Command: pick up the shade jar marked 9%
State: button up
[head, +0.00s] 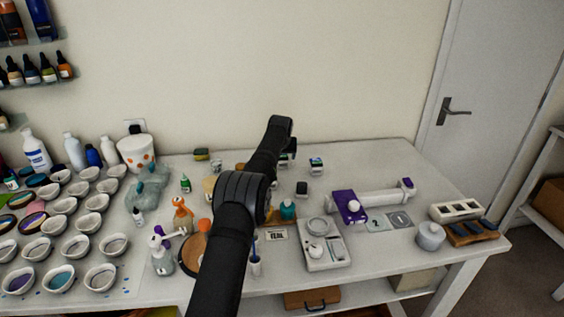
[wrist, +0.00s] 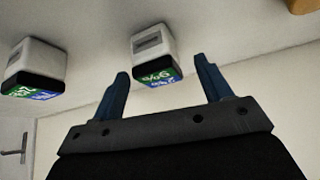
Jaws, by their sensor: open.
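In the wrist view, which is upside down, a small white jar (wrist: 152,44) with a black lid and a green-and-blue label stands ahead of my gripper (wrist: 160,75). Its label appears to read 9%, though the print is small. The two blue fingers are apart with nothing between them, and the jar is beyond the fingertips, roughly in line with the gap. A similar jar (wrist: 36,62) stands to the left; its print is hard to read. In the head view my arm hides most of the gripper and partly covers a jar (head: 283,162) below the wrist.
In the head view, other jars stand close by, one with a green-blue label (head: 317,166) and one dark-topped (head: 302,188). A scale (head: 325,256) and a white tube device (head: 375,199) are to the right. Several white cups (head: 90,221) fill the left. The back right tabletop is clear.

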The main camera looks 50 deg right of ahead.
jog(key=shift+x, duration=0.85)
jog(key=shift+a, duration=0.1)
jog(key=shift+c, duration=0.2)
jog(key=c, duration=1.3)
